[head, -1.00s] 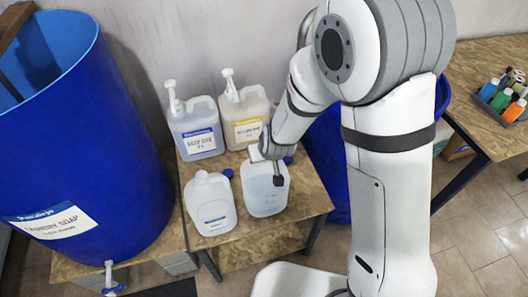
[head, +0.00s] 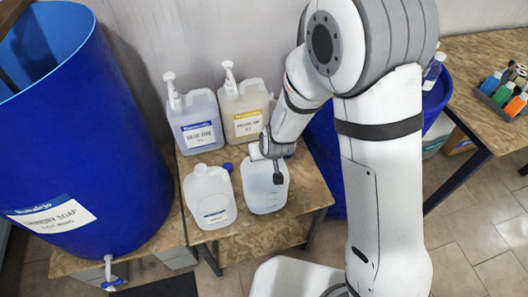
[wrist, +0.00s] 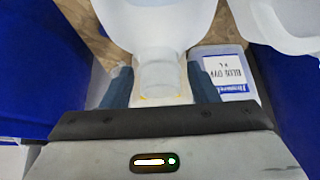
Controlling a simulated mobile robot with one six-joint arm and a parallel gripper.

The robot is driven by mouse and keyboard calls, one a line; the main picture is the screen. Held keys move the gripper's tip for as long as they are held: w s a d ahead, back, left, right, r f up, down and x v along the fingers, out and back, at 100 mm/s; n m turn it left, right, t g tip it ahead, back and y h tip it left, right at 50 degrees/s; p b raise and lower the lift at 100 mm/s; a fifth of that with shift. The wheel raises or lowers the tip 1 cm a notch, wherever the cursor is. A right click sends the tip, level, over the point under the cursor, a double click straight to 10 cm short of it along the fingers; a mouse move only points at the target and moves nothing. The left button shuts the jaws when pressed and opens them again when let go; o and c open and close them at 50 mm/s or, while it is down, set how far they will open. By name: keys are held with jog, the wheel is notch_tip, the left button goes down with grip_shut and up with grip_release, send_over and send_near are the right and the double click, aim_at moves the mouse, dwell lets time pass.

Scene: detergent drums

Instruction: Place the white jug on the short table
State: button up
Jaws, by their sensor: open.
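A translucent white jug (head: 268,194) stands upright on the wood-topped table (head: 270,234) with a bare shelf below. My gripper (head: 277,166) is over its top. In the wrist view, the open fingers of my gripper (wrist: 161,82) are on either side of the jug's (wrist: 165,22) narrow upper part; I cannot tell whether they touch it. A second white jug (head: 209,190) with a label stands just to the left. I cannot tell which of the tables in view is the short one.
Two pump jugs, blue-labelled (head: 197,120) and yellow-labelled (head: 244,112), stand behind. A large blue drum (head: 75,140) fills the left. Another blue drum (head: 322,150) is partly hidden by my arm. A right-hand table (head: 478,70) holds a tray of bottles (head: 505,95).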

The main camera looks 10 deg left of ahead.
jog(key=shift+r, duration=0.1)
jog(key=shift+r, duration=0.35)
jog(key=p+v, duration=0.5)
jog(key=v, duration=0.6)
jog(key=shift+s, duration=0.25)
jog(key=shift+d+r, duration=0.15)
